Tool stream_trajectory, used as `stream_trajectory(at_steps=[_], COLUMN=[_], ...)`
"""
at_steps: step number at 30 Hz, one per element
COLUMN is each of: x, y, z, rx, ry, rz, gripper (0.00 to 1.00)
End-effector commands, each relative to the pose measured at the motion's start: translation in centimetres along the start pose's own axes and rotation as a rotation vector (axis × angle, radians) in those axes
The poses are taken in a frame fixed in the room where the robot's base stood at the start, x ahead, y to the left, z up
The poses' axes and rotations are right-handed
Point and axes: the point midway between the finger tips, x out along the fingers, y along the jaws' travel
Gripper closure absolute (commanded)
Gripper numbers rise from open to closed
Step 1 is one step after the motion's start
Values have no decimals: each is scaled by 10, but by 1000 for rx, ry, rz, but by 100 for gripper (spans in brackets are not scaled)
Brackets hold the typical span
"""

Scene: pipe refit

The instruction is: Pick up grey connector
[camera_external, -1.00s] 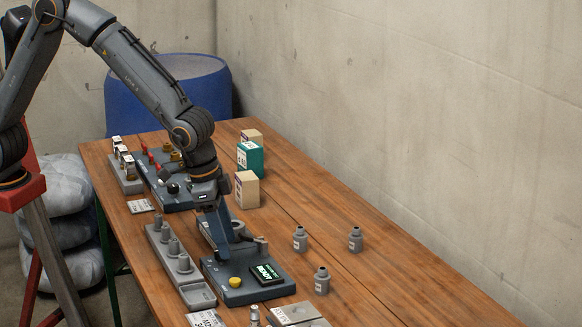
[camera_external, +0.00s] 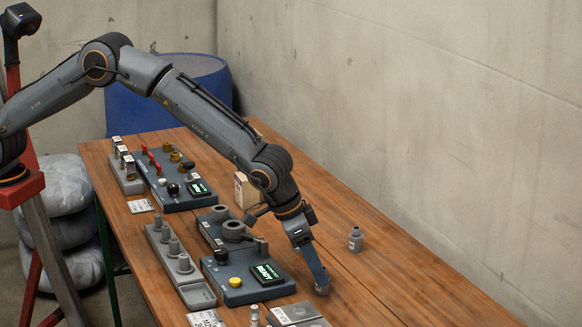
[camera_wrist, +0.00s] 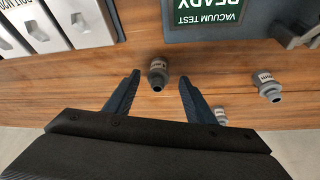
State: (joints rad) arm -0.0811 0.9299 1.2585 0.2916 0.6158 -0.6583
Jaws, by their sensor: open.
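Three small grey connectors with pale labels show in the wrist view. One grey connector (camera_wrist: 158,73) appears between my fingertips. A second connector (camera_wrist: 267,87) lies to the right, and a third (camera_wrist: 220,115) is partly hidden behind my right finger. My gripper (camera_wrist: 160,79) is open and empty, its two dark fingers on either side of the first connector in the picture; contact cannot be told. In the external view my gripper (camera_external: 321,287) is low at the table's right part. There one connector (camera_external: 355,239) stands upright in clear view; the others are hidden by my arm.
The vacuum test station (camera_external: 247,281) with a lit READY screen (camera_external: 267,273) stands left of my gripper. A grey tray with pegs (camera_external: 183,270) lies beyond it. A light grey block (camera_external: 291,313) sits close in front. The wooden table (camera_external: 415,290) is clear to the right.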

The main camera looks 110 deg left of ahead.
Motion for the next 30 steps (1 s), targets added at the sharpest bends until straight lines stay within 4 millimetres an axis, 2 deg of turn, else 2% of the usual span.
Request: stream_trajectory(at_steps=[7,17,20,25,30], x=[29,35,35,35,35], y=[2,2,2,2,2], z=[0,0,0,0,0], rx=[0,0,0,0,0], ry=[-1,0,0,0,0], rz=[-1,0,0,0,0], gripper=[50,50,64,92,95])
